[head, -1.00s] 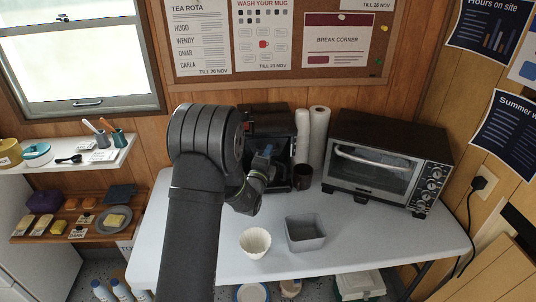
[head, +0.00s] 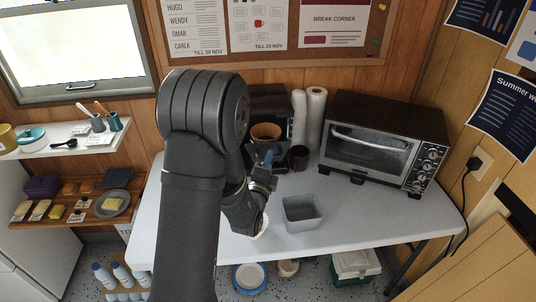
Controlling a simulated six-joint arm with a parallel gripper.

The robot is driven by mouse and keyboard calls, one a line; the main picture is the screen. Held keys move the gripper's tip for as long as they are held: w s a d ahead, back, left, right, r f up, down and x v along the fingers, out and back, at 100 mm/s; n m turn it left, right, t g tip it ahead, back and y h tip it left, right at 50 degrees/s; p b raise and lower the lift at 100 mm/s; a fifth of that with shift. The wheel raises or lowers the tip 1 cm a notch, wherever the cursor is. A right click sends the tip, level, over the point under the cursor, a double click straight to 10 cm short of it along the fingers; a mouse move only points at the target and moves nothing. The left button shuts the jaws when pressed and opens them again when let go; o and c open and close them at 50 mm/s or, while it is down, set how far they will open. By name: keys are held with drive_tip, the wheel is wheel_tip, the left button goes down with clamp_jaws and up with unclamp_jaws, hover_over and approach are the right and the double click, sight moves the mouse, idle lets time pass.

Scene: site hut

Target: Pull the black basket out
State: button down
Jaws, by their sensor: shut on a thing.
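The coffee maker (head: 268,98) stands at the back of the white table, partly behind my arm. The black basket (head: 258,142) sticks out from its front, with a brown filter (head: 266,131) showing inside. My gripper (head: 264,158) is at the front of the basket and shut on it, apparently at its handle. The grip itself is small and partly hidden by my wrist.
A dark mug (head: 299,157) stands just right of my gripper, with paper rolls (head: 307,120) behind it. A toaster oven (head: 383,140) is at the right. A grey bin (head: 302,213) and a white paper filter (head: 262,228), partly hidden by my arm, are in front.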

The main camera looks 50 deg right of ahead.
drive_tip(key=c, duration=1.5)
unclamp_jaws()
drive_tip(key=shift+a, duration=0.1)
drive_tip(key=v, duration=1.7)
drive_tip(key=shift+s, duration=0.1)
drive_tip(key=x, duration=1.7)
drive_tip(key=shift+w+d, duration=0.25)
drive_tip(key=shift+a, duration=0.1)
drive_tip(key=v, duration=1.7)
drive_tip(key=shift+s+a, duration=0.15)
drive_tip(key=shift+s, duration=0.05)
